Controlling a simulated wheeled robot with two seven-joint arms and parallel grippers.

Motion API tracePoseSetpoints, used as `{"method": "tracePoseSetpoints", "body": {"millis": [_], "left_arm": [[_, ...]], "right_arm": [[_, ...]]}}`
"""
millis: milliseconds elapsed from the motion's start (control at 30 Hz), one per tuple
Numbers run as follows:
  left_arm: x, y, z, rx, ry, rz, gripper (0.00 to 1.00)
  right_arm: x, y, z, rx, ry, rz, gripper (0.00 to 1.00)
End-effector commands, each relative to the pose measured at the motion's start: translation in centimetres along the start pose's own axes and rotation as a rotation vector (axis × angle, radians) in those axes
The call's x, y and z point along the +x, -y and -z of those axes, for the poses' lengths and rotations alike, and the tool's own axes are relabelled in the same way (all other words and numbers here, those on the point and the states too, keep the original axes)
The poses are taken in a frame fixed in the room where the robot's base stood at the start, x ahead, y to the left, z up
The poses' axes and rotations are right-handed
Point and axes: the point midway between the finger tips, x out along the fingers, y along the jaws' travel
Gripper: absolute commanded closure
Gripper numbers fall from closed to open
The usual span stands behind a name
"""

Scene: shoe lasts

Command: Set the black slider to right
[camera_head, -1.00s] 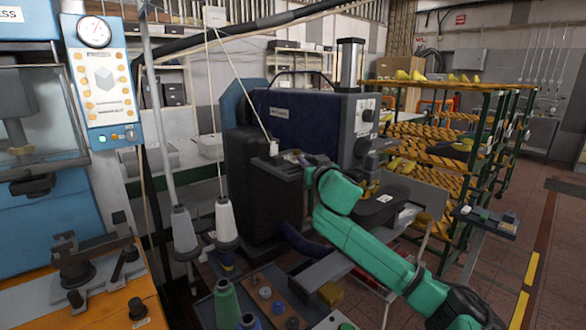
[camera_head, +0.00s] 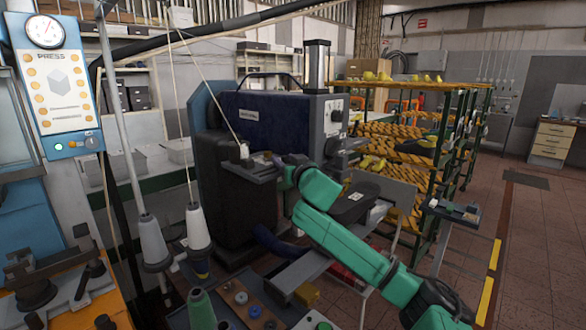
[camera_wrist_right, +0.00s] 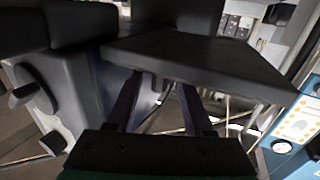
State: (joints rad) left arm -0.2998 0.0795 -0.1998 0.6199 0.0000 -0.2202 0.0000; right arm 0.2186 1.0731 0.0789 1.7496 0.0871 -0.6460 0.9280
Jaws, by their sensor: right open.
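I cannot single out a black slider with certainty. The dark machine (camera_head: 275,120) at centre has a grey control panel (camera_head: 333,117) with small dark controls on its right side. My right gripper (camera_head: 275,163) is at the machine's front, by a small dark plate; its jaws are small and partly hidden there. In the right wrist view, its two dark fingers (camera_wrist_right: 158,80) stand apart with nothing visibly held between them. A broad black plate (camera_wrist_right: 205,60) lies across the fingertips in that view; I cannot tell whether they touch. My left gripper is out of view.
A blue gauge panel (camera_head: 57,85) stands at the left. A rack of yellow lasts (camera_head: 405,145) is behind my right arm. A small tray (camera_head: 452,211) is at the right, with open floor beyond.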

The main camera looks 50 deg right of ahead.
Motion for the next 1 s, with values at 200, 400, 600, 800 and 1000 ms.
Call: {"method": "tracePoseSetpoints", "body": {"millis": [200,400,600,800,1000], "left_arm": [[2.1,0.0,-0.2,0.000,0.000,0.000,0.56],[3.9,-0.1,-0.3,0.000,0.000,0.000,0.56],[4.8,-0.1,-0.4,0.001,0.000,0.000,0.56],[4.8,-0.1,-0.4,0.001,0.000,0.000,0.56],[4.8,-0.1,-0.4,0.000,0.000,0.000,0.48]], "right_arm": [[-3.3,0.2,-0.7,0.000,0.001,0.004,0.48],[-8.3,0.2,-0.6,0.000,-0.001,0.004,0.48],[-12.8,0.1,-0.3,0.001,-0.001,0.001,0.48],[-14.0,0.1,-0.1,-0.003,0.000,0.001,0.48],[-13.9,0.1,-0.1,-0.003,0.001,0.001,0.48]]}}
